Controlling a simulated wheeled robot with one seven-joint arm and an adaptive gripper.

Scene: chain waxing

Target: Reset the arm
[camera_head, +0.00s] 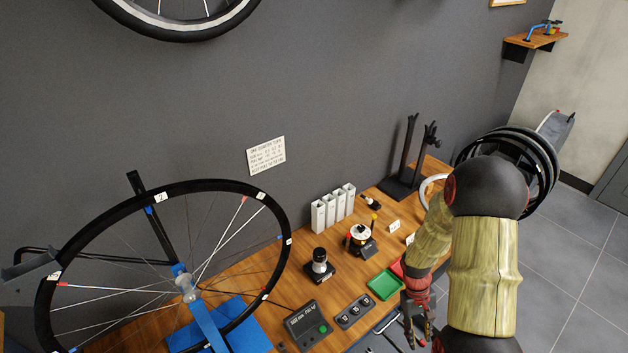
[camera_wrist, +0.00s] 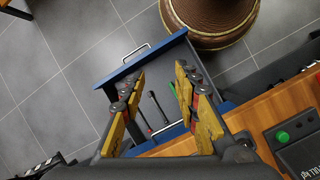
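My gripper (camera_head: 418,332) hangs over the front edge of the wooden bench (camera_head: 240,269), to the right of the green tray (camera_head: 384,285). In the wrist view my gripper (camera_wrist: 152,92) has its two yellow-and-black fingers spread apart, with nothing between them. Beyond the fingers, the wrist view shows an open blue drawer (camera_wrist: 138,66) with a metal handle. A few slim tools (camera_wrist: 158,104) lie inside it. The drawer is partly hidden by the fingers. In the head view my arm covers the right end of the bench.
A spoked wheel (camera_head: 283,240) with number tags stands at the left on a blue stand (camera_head: 205,325). A box with a green button (camera_head: 307,325), a three-part dial block (camera_head: 355,310) and white holders (camera_head: 318,217) stand on the bench. A brown round object (camera_wrist: 210,18) is beyond the drawer.

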